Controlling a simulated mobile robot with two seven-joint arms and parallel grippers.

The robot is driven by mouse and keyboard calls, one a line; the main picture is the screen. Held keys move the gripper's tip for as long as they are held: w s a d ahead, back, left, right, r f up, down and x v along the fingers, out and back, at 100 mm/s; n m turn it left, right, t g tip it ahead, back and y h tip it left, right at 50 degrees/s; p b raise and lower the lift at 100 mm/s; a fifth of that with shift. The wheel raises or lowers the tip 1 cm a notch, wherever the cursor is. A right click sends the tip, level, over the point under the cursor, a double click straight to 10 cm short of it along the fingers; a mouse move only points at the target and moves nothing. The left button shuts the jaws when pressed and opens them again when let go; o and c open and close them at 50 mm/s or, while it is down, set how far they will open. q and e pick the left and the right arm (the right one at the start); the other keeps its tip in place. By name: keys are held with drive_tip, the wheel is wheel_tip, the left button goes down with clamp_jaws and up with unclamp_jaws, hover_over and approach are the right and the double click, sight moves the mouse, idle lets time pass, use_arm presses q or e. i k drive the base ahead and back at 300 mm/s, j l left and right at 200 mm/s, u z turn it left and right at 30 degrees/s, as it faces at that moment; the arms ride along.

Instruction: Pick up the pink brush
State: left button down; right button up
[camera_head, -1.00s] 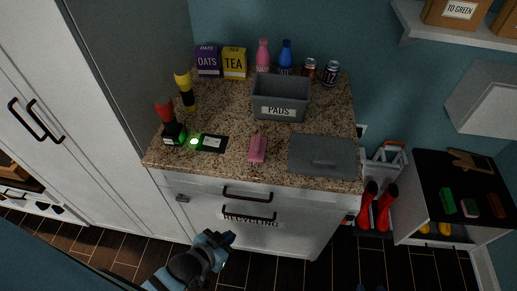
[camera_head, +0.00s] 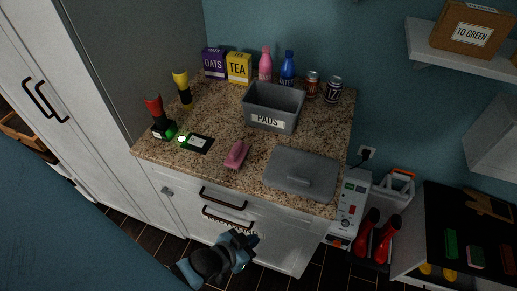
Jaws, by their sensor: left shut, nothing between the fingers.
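The pink brush (camera_head: 237,154) lies on the speckled granite counter (camera_head: 212,169) near its front edge, between a black pad with a white label and a grey lid. My left gripper (camera_head: 252,240) is low in the head view, in front of the cabinet drawers and below the counter top. It is shut and empty, apart from the brush. My right gripper is not in view.
A grey bin labelled PADS (camera_head: 273,107) stands behind the brush, and a grey lid (camera_head: 301,173) lies right of it. The black pad (camera_head: 196,143) lies left. Boxes, bottles and cans line the back wall. Drawer handles (camera_head: 223,197) stick out in front.

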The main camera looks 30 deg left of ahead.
sight(234, 159)
drive_tip(key=i+l+u, duration=0.1)
drive_tip(key=l+u, duration=0.2)
drive_tip(key=u, duration=0.15)
drive_tip(key=l+u, duration=0.3)
drive_tip(key=u, duration=0.2)
